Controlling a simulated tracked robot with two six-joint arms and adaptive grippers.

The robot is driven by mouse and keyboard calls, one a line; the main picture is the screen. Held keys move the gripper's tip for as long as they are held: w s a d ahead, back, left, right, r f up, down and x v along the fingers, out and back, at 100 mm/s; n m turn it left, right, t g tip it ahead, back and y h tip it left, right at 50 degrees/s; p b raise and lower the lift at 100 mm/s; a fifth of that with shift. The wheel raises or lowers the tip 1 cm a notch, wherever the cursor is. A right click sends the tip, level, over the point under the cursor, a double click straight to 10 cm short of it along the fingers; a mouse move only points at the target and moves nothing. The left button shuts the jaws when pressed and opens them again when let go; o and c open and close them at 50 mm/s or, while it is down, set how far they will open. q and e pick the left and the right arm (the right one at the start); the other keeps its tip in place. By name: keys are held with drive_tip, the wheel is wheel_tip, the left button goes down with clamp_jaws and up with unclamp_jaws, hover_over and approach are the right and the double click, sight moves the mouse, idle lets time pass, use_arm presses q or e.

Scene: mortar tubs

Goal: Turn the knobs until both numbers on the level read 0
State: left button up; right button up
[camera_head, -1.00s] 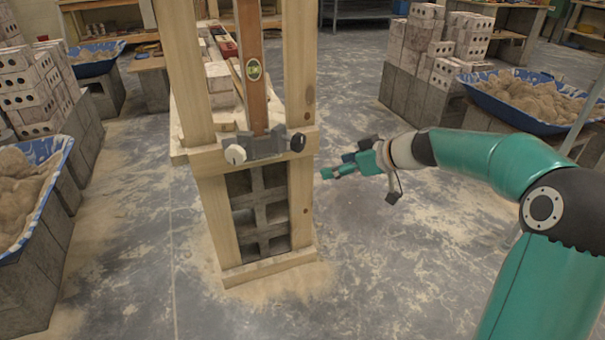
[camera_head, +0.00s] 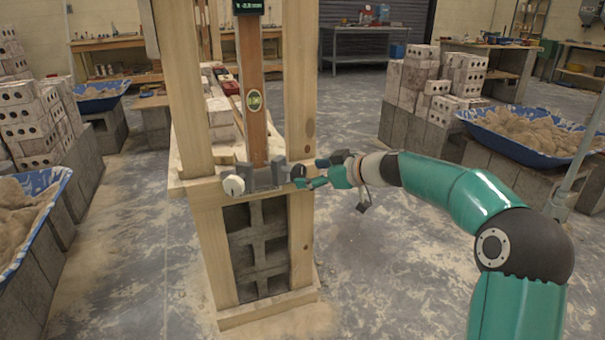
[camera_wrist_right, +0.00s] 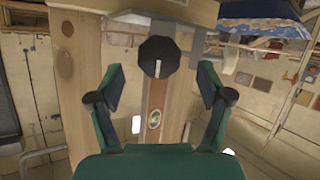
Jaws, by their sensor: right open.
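The wooden level (camera_head: 251,65) stands upright in the timber frame, with a green bubble vial. Its dark display (camera_head: 248,6) is cut off by the top edge; its green digits are too small to read surely. A white knob (camera_head: 233,186) and a black knob (camera_head: 298,172) sit on the grey bracket (camera_head: 264,177) at the level's foot. My right gripper (camera_head: 303,183) is open at the black knob. In the right wrist view the black knob (camera_wrist_right: 158,56), with a pale mark, shows between the spread fingers (camera_wrist_right: 161,70); contact is not visible. My left gripper is not shown.
Timber posts (camera_head: 300,90) flank the level, above grey blocks (camera_head: 258,245). A blue mortar tub (camera_head: 530,118) stands at right, another (camera_head: 30,215) at left. Brick stacks (camera_head: 415,85) stand behind. The floor right of the frame is clear.

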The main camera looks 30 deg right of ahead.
sight(301, 173)
drive_tip(key=shift+x, duration=2.15)
drive_tip(key=c, duration=1.1)
drive_tip(key=shift+s+d, duration=0.1)
drive_tip(key=shift+d, duration=0.45)
drive_tip(key=shift+c, duration=0.3)
drive_tip(key=shift+a, duration=0.45)
drive_tip(key=shift+a+r, duration=0.1)
drive_tip(key=shift+m, duration=0.3)
